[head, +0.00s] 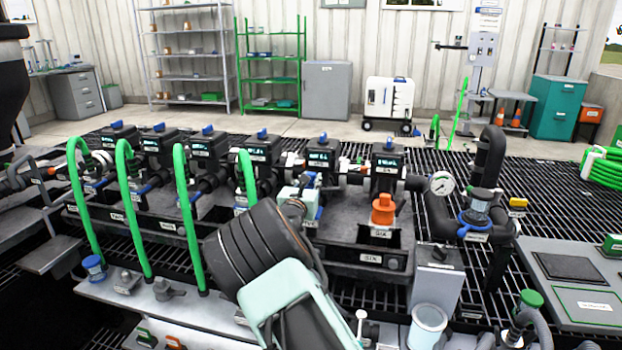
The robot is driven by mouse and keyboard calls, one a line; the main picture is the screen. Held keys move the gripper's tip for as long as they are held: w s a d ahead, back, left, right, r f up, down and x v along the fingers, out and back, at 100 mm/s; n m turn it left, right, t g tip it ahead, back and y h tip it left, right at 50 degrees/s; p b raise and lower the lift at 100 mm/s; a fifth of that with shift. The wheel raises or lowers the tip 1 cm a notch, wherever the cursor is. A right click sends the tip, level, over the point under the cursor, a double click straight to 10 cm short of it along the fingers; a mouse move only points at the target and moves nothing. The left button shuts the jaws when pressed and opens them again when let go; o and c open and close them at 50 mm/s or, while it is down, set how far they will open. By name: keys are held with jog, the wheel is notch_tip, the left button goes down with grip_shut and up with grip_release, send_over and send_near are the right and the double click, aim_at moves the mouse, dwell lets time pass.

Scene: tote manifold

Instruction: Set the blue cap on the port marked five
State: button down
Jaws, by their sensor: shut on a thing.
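My gripper (311,211), mint green with a dark wrist, is over the manifold just left of the orange cap (382,210). It is shut on the blue cap (319,213), of which only a small blue patch shows beside the fingers. The manifold (345,240) is a dark block with a row of black valve units and ports along it. The orange cap stands upright on a port at the right end, above a small white label. The port marked five cannot be made out; my gripper and wrist cover that part. Whether the cap touches a port cannot be told.
Several green hoses (186,215) arch over the manifold's left and middle. A pressure gauge (442,184) and thick black pipe (490,160) stand at the right. A grey box (437,280) and white cup (428,322) are in front. The grating at far right is partly clear.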

jog(key=shift+f+b, duration=1.4)
jog(key=shift+f, duration=0.9)
jog(key=c, duration=1.6)
grip_release()
jog(key=s, duration=0.4)
jog(key=s+a, duration=0.1)
jog(key=s, duration=0.3)
jog(key=s+a, duration=0.1)
jog(key=s, duration=0.2)
jog(key=shift+s+a, duration=0.15)
jog(key=shift+s, duration=0.25)
